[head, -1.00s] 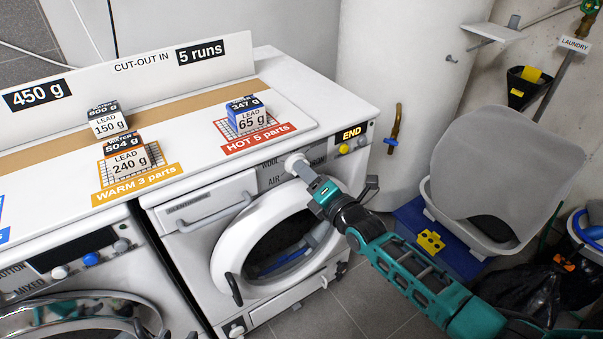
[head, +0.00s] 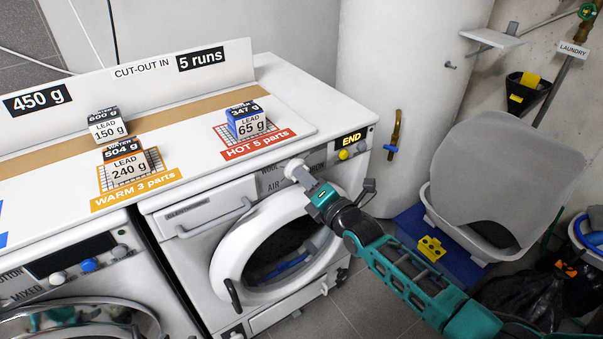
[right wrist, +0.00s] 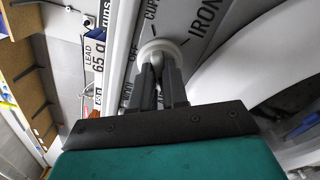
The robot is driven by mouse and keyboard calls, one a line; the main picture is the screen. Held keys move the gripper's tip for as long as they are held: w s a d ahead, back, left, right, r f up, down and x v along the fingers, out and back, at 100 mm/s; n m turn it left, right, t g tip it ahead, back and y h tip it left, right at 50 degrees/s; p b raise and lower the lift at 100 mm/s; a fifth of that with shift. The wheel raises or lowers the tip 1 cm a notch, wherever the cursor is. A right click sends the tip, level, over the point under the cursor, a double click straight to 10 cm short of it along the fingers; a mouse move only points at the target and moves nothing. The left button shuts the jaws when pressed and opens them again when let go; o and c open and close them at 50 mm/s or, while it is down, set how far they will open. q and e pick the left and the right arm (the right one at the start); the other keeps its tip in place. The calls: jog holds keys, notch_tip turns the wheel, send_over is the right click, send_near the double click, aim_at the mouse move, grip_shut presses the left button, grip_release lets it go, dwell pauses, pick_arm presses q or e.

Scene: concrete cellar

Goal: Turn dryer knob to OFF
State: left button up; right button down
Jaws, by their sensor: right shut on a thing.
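The dryer (head: 193,214) is the white machine in the middle of the head view, its round door with a white ring standing at the front. Its white knob (head: 293,167) sits on the panel above the door; lettering such as IRON surrounds it in the right wrist view, where the knob (right wrist: 163,48) is at the top centre. My right gripper (head: 303,177) is shut on the knob; its two grey fingers (right wrist: 160,75) close on the knob's grip. The knob's pointer is hidden by the fingers. My left gripper is not in view.
A lit END display (head: 352,138) and a yellow button (head: 344,155) are right of the knob. Lead blocks (head: 247,121) stand on the top board. A second machine (head: 80,275) is at left.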

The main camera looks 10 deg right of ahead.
jog(key=shift+w+r, duration=0.1)
jog(key=shift+r, duration=0.05)
jog(key=m, duration=0.4)
jog(key=shift+m, duration=0.3)
jog(key=shift+r, duration=0.1)
jog(key=m, duration=0.2)
jog(key=shift+m+p, duration=0.3)
jog(key=shift+m, duration=1)
jog(key=shift+m, duration=0.4)
jog(key=m, duration=0.3)
jog(key=shift+m, duration=0.4)
